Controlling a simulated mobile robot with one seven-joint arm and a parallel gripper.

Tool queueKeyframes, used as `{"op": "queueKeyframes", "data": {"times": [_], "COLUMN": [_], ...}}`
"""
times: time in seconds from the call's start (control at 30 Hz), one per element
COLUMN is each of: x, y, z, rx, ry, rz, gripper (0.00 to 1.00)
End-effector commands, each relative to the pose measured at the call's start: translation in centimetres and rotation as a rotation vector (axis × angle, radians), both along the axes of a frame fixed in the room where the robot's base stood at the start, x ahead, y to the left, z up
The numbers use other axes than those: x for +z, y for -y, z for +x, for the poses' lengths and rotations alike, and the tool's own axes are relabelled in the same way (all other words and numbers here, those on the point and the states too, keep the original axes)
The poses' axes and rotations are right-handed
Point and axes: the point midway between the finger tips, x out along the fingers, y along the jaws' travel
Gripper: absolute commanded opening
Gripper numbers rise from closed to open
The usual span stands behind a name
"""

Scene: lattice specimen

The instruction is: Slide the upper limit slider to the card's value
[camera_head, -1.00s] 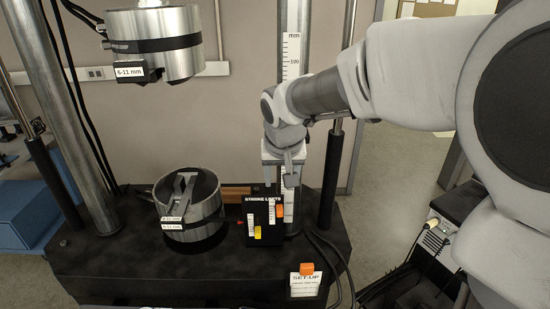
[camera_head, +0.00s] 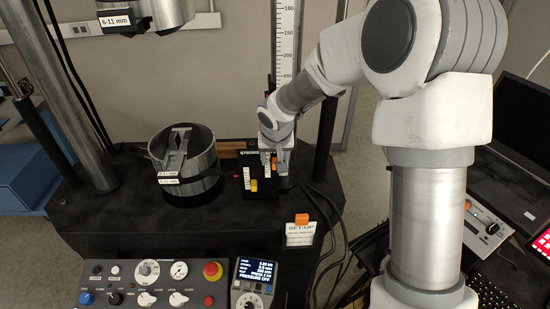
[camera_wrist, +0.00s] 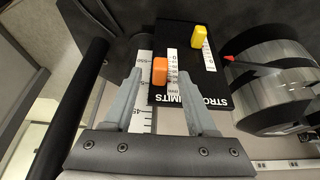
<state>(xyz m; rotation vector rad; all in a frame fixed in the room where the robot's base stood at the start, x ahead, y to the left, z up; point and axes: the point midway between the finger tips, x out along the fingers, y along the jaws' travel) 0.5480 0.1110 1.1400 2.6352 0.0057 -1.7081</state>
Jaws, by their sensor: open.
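A black "STROKE LIMITS" panel (camera_head: 262,190) stands beside the tall mm scale. It carries an orange slider (camera_head: 274,164) and a yellow slider (camera_head: 254,185), each by a white scale strip. My gripper (camera_head: 279,160) is at the orange slider. In the wrist view my open gripper (camera_wrist: 159,76) has one fingertip on each side of the orange slider (camera_wrist: 160,70); whether they touch it I cannot tell. The yellow slider (camera_wrist: 198,37) is clear of the fingers. The "SET-UP" card (camera_head: 300,235) stands in front under an orange clip; its smaller print is too small to read.
A metal cylinder fixture (camera_head: 186,165) stands left of the panel, with a red pointer (camera_wrist: 231,59) between them. A control console (camera_head: 160,285) with knobs and a lit display (camera_head: 258,275) is in front. Dark cables run right of the panel. A black post stands close behind my gripper.

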Motion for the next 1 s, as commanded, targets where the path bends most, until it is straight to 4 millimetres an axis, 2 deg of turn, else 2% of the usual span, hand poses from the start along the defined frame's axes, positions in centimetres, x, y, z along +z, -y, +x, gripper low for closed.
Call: {"op": "queueKeyframes", "data": {"times": [0.23, 0.5, 0.57, 0.83, 1.0], "x": [-0.1, 0.0, 0.0, -0.2, -1.4], "y": [0.0, 0.0, 0.0, 0.0, 0.0], "z": [0.0, 0.0, 0.0, 0.0, 0.0], "rx": [0.000, 0.000, 0.000, 0.001, 0.001], "ry": [0.000, 0.000, 0.000, 0.000, 0.001], "rz": [0.000, -0.001, -0.001, -0.001, -0.002], "gripper": [0.57, 0.09, 0.00, 0.00, 0.00]}}
